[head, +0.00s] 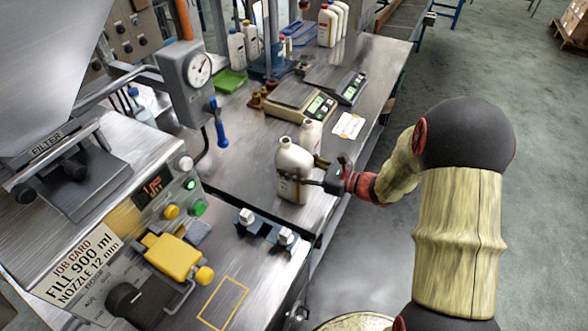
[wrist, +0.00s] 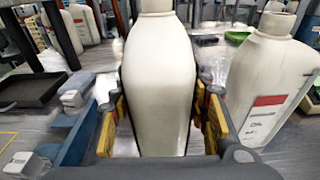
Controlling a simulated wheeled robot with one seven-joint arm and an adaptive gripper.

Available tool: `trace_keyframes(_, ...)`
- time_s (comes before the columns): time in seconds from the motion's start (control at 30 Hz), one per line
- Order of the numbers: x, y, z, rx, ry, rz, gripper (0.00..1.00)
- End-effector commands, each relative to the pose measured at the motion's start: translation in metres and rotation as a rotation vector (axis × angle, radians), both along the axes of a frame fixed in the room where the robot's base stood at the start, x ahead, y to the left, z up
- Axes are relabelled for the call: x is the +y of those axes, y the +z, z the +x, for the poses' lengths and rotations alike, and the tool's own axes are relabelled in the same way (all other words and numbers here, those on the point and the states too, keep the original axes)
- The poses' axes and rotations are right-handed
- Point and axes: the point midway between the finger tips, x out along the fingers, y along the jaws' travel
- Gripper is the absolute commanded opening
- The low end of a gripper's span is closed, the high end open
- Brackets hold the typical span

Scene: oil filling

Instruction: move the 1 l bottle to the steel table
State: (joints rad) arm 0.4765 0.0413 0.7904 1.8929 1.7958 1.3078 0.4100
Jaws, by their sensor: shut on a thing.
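A white open-necked bottle (head: 294,160) is upright between the fingers of my gripper (head: 312,177), over the near part of the steel table (head: 240,170). The gripper is shut on its body from the right. In the wrist view the held bottle (wrist: 160,85) fills the middle, with a yellow-edged finger on each side. I cannot tell whether its base touches the table. Both views lack a readable size mark on it. A second white bottle (head: 311,133) stands just behind it; in the wrist view this bottle (wrist: 265,80) is at right with a red and white label.
Two scales (head: 295,105) stand behind the bottles, with a white paper (head: 348,125) to their right. A blue fixture (head: 262,229) with metal blocks is near the front. The filling machine (head: 130,200) is at left. More bottles (head: 328,25) stand at the back.

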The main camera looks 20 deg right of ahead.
Motion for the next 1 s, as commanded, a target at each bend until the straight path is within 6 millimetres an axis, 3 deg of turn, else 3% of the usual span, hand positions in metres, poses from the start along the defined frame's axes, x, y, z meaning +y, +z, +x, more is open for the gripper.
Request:
trace_keyframes(0.33, -0.0004, 0.0004, 0.0009, -0.006, 0.001, 0.0, 0.0)
trace_keyframes(0.37, -0.0001, -0.0016, 0.0002, -0.001, 0.0, 0.0, 0.46)
trace_keyframes(0.4, 0.0, -0.0011, 0.0001, -0.001, 0.0, 0.0, 0.49)
trace_keyframes(0.67, 0.0, -0.0011, 0.0001, -0.001, 0.0, 0.0, 0.63)
trace_keyframes(1.0, -0.0001, 0.0008, 0.0001, -0.001, 0.0, 0.0, 0.64)
